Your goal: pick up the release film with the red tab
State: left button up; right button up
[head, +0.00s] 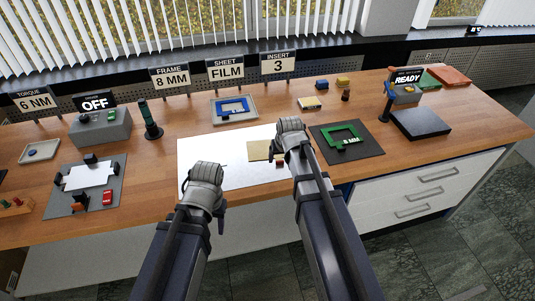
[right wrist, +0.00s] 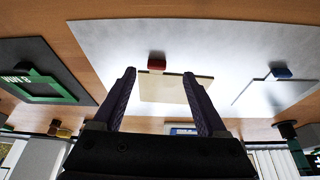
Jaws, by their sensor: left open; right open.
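The release film is a pale yellow sheet (right wrist: 178,90) with a red tab (right wrist: 157,62) on its edge, lying on a whitish mat (right wrist: 225,38) in the right wrist view. In the head view the yellow film (head: 259,150) lies on the mat (head: 225,150), partly hidden by my right gripper (head: 292,130). My right gripper is open in the right wrist view (right wrist: 165,88), its two fingers on either side of the film and apart, nothing held. My left gripper (head: 205,178) hangs over the mat's left part; its fingertips are hidden.
A clear sheet with a blue tab (right wrist: 281,73) lies on the same mat. A dark plate with a green frame (head: 345,137) is to the right, a tray with a blue frame (head: 233,108) behind. A grey fixture (head: 86,185) stands left, a black press base (head: 420,124) right.

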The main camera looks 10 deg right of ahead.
aim_at(280, 163)
jog(key=shift+d+b+x, duration=0.2)
jog(key=shift+b+x, duration=2.2)
jog(key=shift+x, duration=0.2)
jog(key=shift+w+r, duration=0.1)
jog(key=shift+w, duration=0.05)
grip_shut()
